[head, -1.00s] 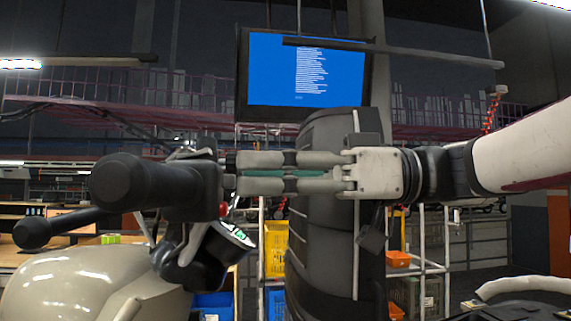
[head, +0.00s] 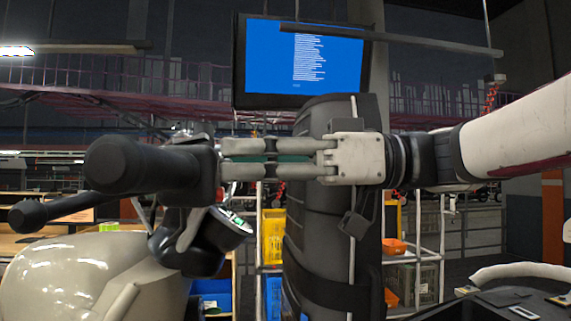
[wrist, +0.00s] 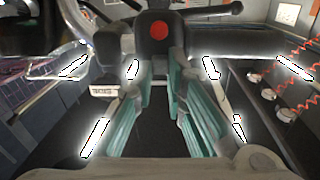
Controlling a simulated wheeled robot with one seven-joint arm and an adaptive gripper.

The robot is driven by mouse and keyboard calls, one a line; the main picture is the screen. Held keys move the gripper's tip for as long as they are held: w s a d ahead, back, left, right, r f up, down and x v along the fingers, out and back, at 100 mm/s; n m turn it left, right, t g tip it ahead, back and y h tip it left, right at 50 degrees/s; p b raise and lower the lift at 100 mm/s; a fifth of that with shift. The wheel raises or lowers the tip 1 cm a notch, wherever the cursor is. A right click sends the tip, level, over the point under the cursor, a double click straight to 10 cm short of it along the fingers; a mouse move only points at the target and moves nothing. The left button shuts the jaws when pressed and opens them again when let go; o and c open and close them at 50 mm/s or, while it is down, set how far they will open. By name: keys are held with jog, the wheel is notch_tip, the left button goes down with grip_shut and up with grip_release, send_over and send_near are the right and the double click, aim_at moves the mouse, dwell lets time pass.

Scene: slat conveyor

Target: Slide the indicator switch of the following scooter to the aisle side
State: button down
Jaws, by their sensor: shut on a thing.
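The scooter's black handlebar grip (head: 140,166) points toward me at the left of the head view, with its switch housing (head: 207,172) at the inner end. In the wrist view the black housing (wrist: 158,52) carries a round red button (wrist: 158,31). My gripper (head: 222,160) reaches in from the right, level with the housing, its fingertips against it. In the wrist view its teal-padded fingers (wrist: 164,75) stand a little apart, at the lower part of the housing. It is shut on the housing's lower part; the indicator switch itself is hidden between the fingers.
The scooter's beige body (head: 90,280) and small round display (head: 235,222) lie below the handlebar. A blue screen (head: 300,60) hangs above. Yellow (head: 273,236) and orange bins stand on racks behind.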

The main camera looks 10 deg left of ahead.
jog(key=shift+s+f+b, duration=0.1)
jog(key=shift+f+b, duration=0.05)
jog(key=shift+b, duration=0.8)
jog(key=shift+s+d+b, duration=0.1)
jog(key=shift+s+b, duration=0.35)
jog(key=shift+b, duration=0.65)
jog(key=shift+s, duration=0.1)
jog(key=c, duration=1.6)
grip_release()
jog(key=shift+s+r, duration=0.1)
jog(key=shift+r, duration=0.1)
jog(key=shift+d, duration=0.1)
jog(key=shift+w+d, duration=0.2)
jog(key=shift+d, duration=0.05)
jog(key=w+d, duration=0.1)
jog(key=d, duration=1)
jog(key=shift+w, duration=0.3)
